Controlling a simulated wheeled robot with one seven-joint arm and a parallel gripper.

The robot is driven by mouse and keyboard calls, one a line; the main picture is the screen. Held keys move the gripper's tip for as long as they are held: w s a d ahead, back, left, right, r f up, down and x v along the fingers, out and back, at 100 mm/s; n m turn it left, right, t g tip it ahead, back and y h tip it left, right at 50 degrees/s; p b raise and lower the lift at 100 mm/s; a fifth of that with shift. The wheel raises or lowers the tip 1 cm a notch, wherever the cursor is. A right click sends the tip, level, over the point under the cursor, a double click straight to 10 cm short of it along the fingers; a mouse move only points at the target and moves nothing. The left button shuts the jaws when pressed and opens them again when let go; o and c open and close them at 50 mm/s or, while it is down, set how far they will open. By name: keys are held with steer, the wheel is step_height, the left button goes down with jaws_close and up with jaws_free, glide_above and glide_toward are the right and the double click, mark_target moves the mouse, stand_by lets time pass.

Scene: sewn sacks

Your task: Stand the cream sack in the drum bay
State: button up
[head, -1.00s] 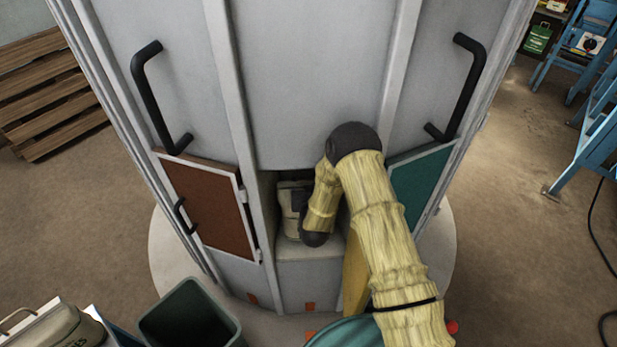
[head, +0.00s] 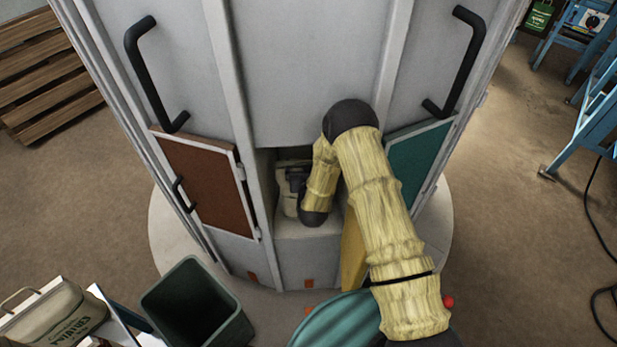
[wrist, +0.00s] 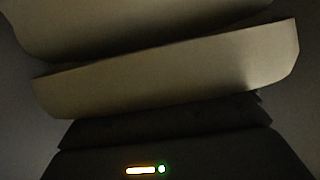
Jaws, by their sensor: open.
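A cream sack (head: 288,205) stands inside the open bay of the grey drum (head: 300,80), in the head view. It looks roughly upright, and my arm covers its right side. My gripper (head: 297,180) is dark and reaches into the bay at the top of the sack. Its jaws are open, though the fingertips are hard to make out. In the wrist view, a pale beige surface (wrist: 140,20) fills the top, and a beige slab (wrist: 170,70) lies across the middle, close to the gripper. I cannot tell whether they touch.
A rust-brown door (head: 205,185) is left of the bay and a green panel (head: 415,165) is right. A yellow panel (head: 354,255) is beside my arm. A dark green bin (head: 195,305) and a printed beige sack (head: 55,315) are at lower left. Blue ladder legs (head: 580,120) are at right.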

steer(key=b+v, duration=0.4)
steer(key=v, duration=0.7)
steer(key=shift+s, duration=0.15)
stand_by(0.3)
